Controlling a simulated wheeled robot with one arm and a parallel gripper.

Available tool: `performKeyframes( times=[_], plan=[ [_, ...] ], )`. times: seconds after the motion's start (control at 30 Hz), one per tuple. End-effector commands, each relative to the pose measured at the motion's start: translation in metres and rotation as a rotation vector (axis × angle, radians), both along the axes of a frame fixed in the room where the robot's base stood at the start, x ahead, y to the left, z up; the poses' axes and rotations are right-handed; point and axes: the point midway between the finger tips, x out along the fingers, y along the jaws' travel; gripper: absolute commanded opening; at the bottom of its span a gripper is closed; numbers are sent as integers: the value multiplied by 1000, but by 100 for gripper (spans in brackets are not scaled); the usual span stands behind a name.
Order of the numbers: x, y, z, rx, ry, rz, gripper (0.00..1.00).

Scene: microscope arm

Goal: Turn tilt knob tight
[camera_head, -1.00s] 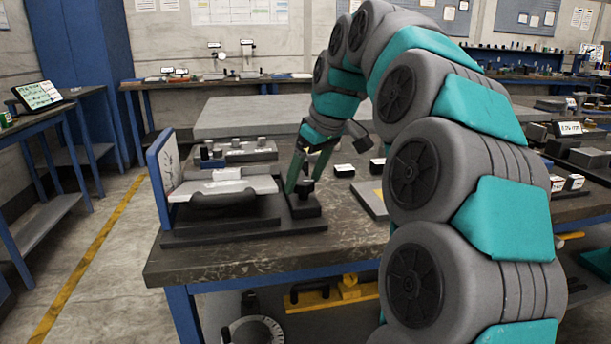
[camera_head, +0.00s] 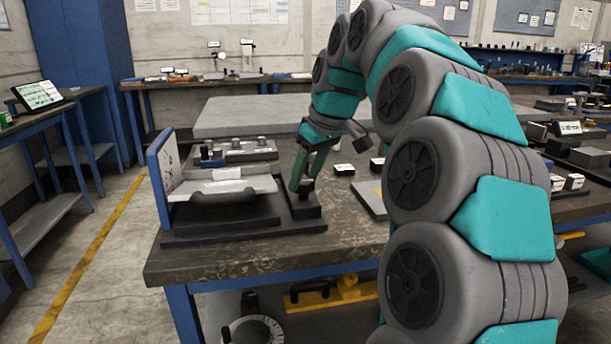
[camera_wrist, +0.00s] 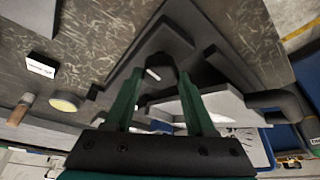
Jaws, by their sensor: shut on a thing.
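The tilt knob (camera_head: 307,185) is a small dark knob on a black block (camera_head: 308,205) at the right end of a black base plate. My gripper (camera_head: 301,181) points down at it with green fingers. In the wrist view the dark knob (camera_wrist: 159,72) sits between the fingertips of my gripper (camera_wrist: 160,78), which is shut on it. Beside the block stands the microscope fixture, with a light grey plate (camera_head: 225,186), a dark rounded handle and an upright white panel (camera_head: 169,170) with a blue edge. The fingers hide part of the knob.
The fixture stands near the front left of the dark workbench (camera_head: 250,262). A grey tray with small cylinders (camera_head: 238,152) lies behind it. Small labelled black boxes (camera_head: 344,170) and a flat grey plate (camera_head: 370,198) lie to the right. Bench between them is clear.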

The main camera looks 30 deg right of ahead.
Motion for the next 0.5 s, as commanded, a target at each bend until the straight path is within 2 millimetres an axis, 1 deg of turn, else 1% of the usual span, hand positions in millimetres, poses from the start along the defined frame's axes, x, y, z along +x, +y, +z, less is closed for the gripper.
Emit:
performKeyframes(
  times=[0.27,0.5],
  plan=[
    [-1,0,-1,-2,-1,-119,0],
    [-1,1,-1,-2,-1,-324,0]
  ],
)
